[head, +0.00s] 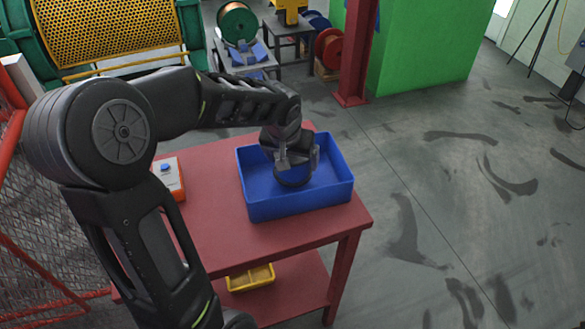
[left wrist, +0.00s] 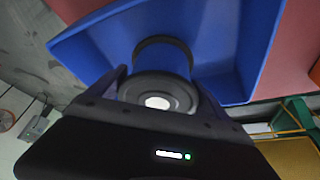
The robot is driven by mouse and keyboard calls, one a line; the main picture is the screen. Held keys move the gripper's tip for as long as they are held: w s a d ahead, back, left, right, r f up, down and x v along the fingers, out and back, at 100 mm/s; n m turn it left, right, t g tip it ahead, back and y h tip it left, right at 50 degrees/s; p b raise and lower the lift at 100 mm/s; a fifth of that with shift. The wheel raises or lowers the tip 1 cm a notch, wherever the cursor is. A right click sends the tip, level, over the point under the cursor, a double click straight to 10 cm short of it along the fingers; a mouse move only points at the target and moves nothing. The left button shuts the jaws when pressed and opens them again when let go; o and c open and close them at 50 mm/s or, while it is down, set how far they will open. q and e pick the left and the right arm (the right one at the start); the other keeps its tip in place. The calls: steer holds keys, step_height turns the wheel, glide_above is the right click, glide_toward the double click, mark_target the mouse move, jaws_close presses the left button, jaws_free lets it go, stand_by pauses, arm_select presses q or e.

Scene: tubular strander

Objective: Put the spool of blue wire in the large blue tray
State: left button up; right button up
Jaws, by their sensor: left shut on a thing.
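The large blue tray (head: 304,198) sits on the red table in the head view. It also fills the upper part of the left wrist view (left wrist: 232,50). The spool of blue wire (head: 292,178) is inside the tray's outline, under my left gripper (head: 293,160). In the left wrist view the spool (left wrist: 165,58) has black flanges and a blue winding, and it is between my left gripper's fingers. My left gripper is shut on the spool. Whether the spool touches the tray floor is unclear. My right gripper is in neither view.
A yellow bin (head: 250,279) is on the lower shelf. A red post (head: 357,50), a green block (head: 425,45) and spools stand behind. Floor at right is clear.

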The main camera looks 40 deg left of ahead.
arm_select(q)
steer(key=shift+f, duration=1.8)
steer(key=shift+f, duration=0.15)
steer(key=o, duration=1.8)
steer(key=shift+s+r, duration=0.15)
steer(key=shift+r, duration=0.45)
steer(key=v, duration=1.1)
steer(key=shift+d, duration=0.15)
